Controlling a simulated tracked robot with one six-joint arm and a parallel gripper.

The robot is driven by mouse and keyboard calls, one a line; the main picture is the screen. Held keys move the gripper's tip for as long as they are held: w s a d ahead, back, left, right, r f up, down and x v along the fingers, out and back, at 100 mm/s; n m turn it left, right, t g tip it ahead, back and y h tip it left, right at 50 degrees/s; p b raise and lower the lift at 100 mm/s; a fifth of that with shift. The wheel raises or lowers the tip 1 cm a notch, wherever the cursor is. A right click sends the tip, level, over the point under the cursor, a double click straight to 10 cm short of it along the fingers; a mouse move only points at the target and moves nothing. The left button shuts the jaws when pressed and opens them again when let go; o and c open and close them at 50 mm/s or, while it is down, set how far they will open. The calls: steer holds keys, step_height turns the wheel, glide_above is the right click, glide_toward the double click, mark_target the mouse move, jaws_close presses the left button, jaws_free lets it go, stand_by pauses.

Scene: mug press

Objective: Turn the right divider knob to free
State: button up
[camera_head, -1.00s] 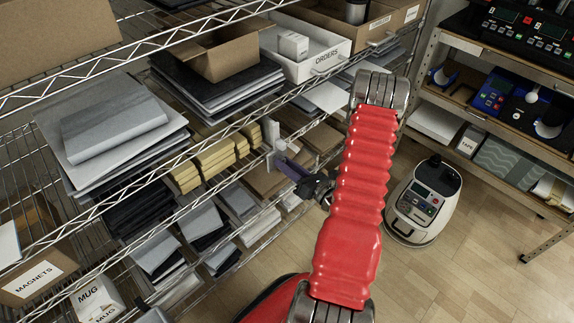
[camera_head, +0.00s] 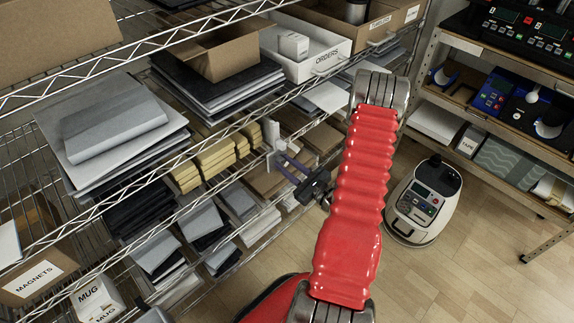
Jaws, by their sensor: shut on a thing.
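The right divider is a pale upright plate (camera_head: 270,133) at the front edge of a middle shelf, left of my red arm. Its small grey knob (camera_head: 280,146) is on its right side and partly covered by my gripper. My gripper (camera_head: 284,158), dark with bluish fingers, reaches to the knob from the lower right and is shut on it. The exact knob angle is too small to read.
Yellow stacks (camera_head: 215,158) stand on the shelf left of the divider. Wire shelf rails run close above and below the gripper. A white wheeled robot (camera_head: 424,203) stands on the open floor to the right.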

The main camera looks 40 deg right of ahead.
steer(key=shift+s+a+f, duration=0.1)
steer(key=shift+f, duration=0.1)
steer(key=o, duration=1)
steer(key=shift+r, duration=0.1)
steer(key=shift+o, duration=0.2)
steer(key=s, duration=1.3)
steer(key=shift+s+d, duration=0.25)
steer(key=shift+s, duration=0.1)
